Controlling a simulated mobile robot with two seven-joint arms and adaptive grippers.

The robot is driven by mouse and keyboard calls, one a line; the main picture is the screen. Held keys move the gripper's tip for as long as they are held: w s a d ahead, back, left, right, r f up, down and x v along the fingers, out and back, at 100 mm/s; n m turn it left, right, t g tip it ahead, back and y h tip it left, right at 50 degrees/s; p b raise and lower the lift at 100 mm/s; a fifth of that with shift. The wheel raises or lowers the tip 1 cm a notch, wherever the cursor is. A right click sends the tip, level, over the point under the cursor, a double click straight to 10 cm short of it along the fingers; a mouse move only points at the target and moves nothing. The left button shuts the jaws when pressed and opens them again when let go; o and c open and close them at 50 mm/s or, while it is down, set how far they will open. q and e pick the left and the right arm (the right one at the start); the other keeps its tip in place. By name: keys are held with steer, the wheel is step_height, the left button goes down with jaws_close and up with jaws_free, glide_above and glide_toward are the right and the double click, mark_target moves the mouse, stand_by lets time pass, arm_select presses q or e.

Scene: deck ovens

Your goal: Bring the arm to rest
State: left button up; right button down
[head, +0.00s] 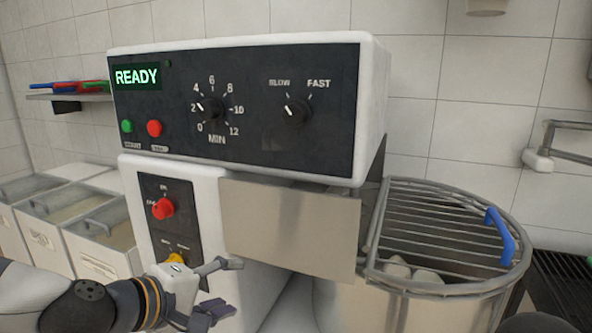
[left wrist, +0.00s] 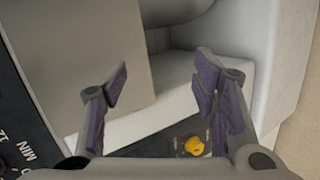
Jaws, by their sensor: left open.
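My left gripper (head: 231,286) is open and empty in the head view. It stands in front of the lower body of a white mixer, beside its lower switch panel (head: 150,210). In the left wrist view the two purple-padded fingers (left wrist: 162,70) are spread apart with nothing between them. Behind them are white machine surfaces and a yellow knob (left wrist: 194,146). The yellow knob (head: 176,259) also shows just above the gripper in the head view. My right gripper is not in view.
The control panel (head: 240,110) reads READY. A grey plate (head: 290,225) juts out below it. A bowl with a wire guard (head: 440,235) and blue handle (head: 500,235) stands at right.

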arm_select(q)
steer(key=s+f+m+g+y+p, duration=0.2)
steer(key=s+f+m+g, duration=0.35)
steer(key=s+f, duration=1.3)
steer(key=s+a+f+m+g+y, duration=0.1)
steer(key=s+a+g, duration=0.1)
steer(key=s, duration=0.6)
steer(key=s+a+f+m+g+y+p, duration=0.1)
steer(key=s+a+f+m+g, duration=0.1)
steer(key=s, duration=0.7)
steer(key=s+a+f+m+g+y, duration=0.2)
steer(key=s+a, duration=0.3)
steer(key=s, duration=0.4)
steer(key=shift+g, duration=0.65)
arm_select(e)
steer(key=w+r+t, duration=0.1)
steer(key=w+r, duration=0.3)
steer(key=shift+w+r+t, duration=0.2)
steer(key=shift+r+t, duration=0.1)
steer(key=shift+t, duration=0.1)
